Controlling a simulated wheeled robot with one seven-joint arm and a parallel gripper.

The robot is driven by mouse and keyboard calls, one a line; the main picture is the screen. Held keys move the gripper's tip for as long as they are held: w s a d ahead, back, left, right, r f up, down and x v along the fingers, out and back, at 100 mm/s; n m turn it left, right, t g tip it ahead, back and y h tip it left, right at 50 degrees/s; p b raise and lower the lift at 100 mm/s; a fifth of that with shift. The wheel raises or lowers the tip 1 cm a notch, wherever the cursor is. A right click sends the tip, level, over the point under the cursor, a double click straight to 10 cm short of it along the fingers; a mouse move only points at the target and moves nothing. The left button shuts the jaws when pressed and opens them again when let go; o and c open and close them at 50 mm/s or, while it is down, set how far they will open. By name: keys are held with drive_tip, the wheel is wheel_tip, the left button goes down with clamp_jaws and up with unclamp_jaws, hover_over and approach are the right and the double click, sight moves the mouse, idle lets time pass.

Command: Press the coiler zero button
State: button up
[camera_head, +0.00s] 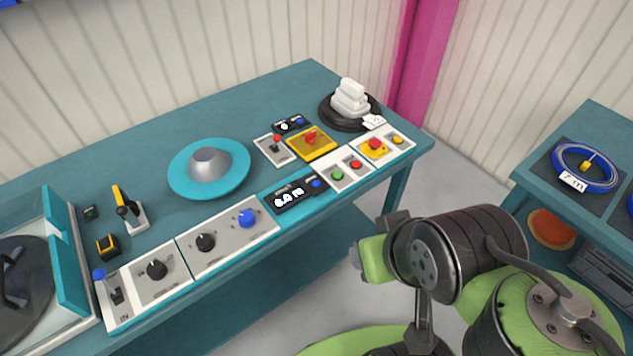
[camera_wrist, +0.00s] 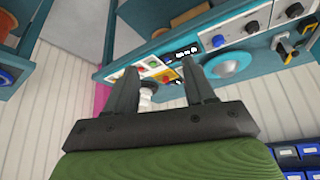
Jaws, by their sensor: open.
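A black display (camera_head: 290,196) with white digits lies near the front edge of the teal bench, and a small blue button (camera_head: 316,183) sits at its right end. A second, smaller display further back has its own blue button (camera_head: 300,121). The labels are too small to read, so I cannot tell which one is the coiler zero. My gripper (camera_wrist: 160,68) is open and empty in the wrist view, apart from the bench. In the head view my fingers are not visible.
A teal disc with a grey cone (camera_head: 208,162) stands mid-bench. Green (camera_head: 337,175) and red buttons sit right of the front display. A blue coil (camera_head: 585,167) lies on the right bench.

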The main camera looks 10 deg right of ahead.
clamp_jaws()
idle(1.5)
